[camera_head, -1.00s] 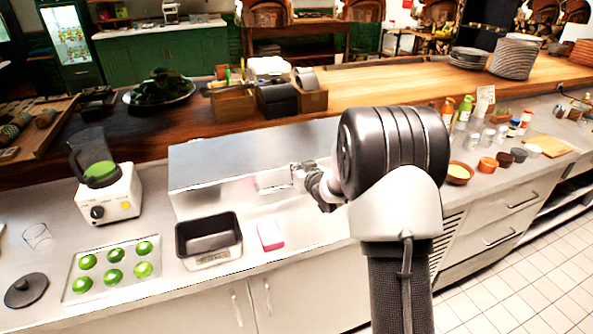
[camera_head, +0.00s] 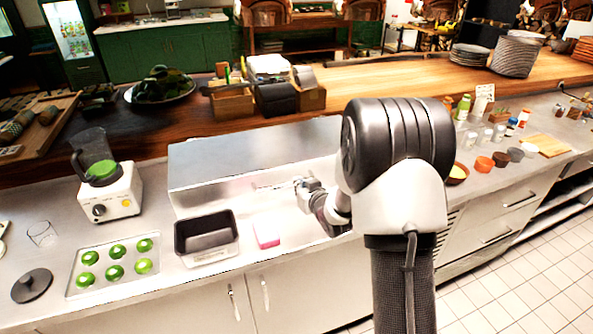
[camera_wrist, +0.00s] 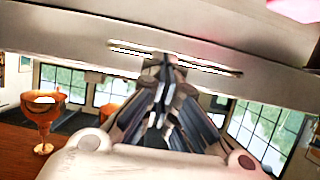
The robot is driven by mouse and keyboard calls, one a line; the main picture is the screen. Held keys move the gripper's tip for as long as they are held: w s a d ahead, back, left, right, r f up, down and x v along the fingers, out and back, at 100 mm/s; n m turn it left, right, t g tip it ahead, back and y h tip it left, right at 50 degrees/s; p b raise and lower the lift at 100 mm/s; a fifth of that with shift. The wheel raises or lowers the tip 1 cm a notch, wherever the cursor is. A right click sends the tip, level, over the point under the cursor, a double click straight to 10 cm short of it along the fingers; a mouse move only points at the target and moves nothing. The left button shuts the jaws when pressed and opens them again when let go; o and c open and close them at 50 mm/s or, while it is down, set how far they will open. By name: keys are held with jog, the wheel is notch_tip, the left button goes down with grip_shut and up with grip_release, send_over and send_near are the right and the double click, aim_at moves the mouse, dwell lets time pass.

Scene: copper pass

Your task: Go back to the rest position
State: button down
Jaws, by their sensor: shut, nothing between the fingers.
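My gripper (camera_head: 303,186) is above the steel counter in the middle of the head view, in front of the long steel box. Its fingers are small there and partly hidden by my own arm. In the wrist view my gripper (camera_wrist: 163,68) shows its fingers together, with nothing between them.
The steel box (camera_head: 250,165) stands behind. Small bowls (camera_head: 484,164) and bottles are right. A wooden shelf (camera_head: 400,85) runs behind.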

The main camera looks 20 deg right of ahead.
jog(key=s+a+r+g+h, duration=0.2)
jog(key=s+a+r+g, duration=0.2)
jog(key=s+r, duration=0.85)
jog(key=s+a+g+y, duration=0.1)
jog(key=s+a, duration=0.3)
jog(key=s, duration=1)
jog(key=s+a+r+g+y, duration=0.1)
jog(key=s+a+g, duration=0.2)
jog(key=s, duration=1.1)
jog(key=shift+s+a+g, duration=0.15)
jog(key=shift+a+g, duration=0.15)
jog(key=shift+a, duration=0.15)
jog(key=shift+r, duration=0.1)
